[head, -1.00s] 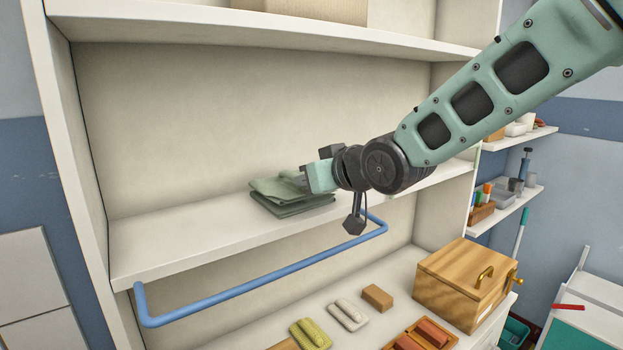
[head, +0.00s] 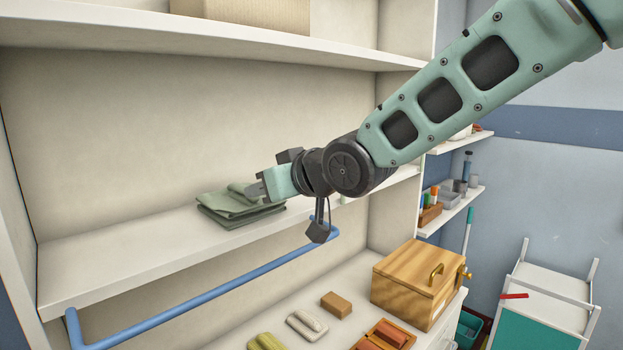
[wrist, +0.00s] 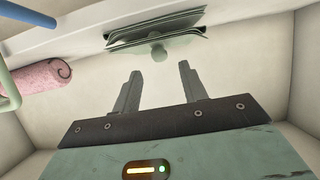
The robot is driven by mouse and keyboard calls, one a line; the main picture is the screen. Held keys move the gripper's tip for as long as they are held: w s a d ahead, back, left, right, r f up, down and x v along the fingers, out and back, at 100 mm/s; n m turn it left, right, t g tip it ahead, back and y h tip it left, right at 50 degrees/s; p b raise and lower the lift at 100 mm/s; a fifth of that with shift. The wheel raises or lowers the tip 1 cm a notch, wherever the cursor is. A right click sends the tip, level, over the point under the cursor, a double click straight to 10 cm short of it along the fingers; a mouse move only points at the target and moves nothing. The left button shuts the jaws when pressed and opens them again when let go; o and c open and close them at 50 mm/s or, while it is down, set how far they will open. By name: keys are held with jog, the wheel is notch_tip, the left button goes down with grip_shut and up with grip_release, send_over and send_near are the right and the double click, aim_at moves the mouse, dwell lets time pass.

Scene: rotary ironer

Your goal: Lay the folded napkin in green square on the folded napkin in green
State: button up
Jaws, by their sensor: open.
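Folded green napkins (head: 240,209) lie in a stack on the middle shelf, with layered edges and one piece slightly askew on top. The napkins also show at the top of the wrist view (wrist: 155,28), with a rounded green bulge at their near side. I cannot tell exactly where one napkin ends and the other begins. My gripper (head: 257,190) is at the right end of the stack, just above it in the head view. In the wrist view its two fingers (wrist: 158,82) are apart with nothing between them, and the napkins are beyond the fingertips.
A blue rail (head: 215,285) runs along the shelf (head: 110,265) front. A pink roll (wrist: 35,80) shows in the wrist view. Below are a wooden box (head: 415,285), a brown block (head: 336,305) and brushes. The shelf left of the napkins is clear.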

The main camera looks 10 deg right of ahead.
jog(key=p+v, duration=0.2)
jog(key=v, duration=1.2)
jog(key=s+d+f+g+h+b, duration=0.1)
jog(key=s+f+g+h, duration=0.2)
jog(key=f, duration=0.5)
jog(key=s+d+f+g+h+b, duration=0.1)
jog(key=s+f+g+b, duration=0.1)
jog(key=s+f, duration=0.45)
jog(key=s+d+f+n+g+h+b, duration=0.1)
jog(key=s+f+g+h, duration=0.2)
jog(key=s+f+g, duration=0.3)
jog(key=s+f, duration=0.5)
jog(key=shift+s+d+b, duration=0.3)
jog(key=shift+s+d, duration=0.05)
jog(key=shift+d, duration=0.05)
jog(key=shift+f, duration=0.1)
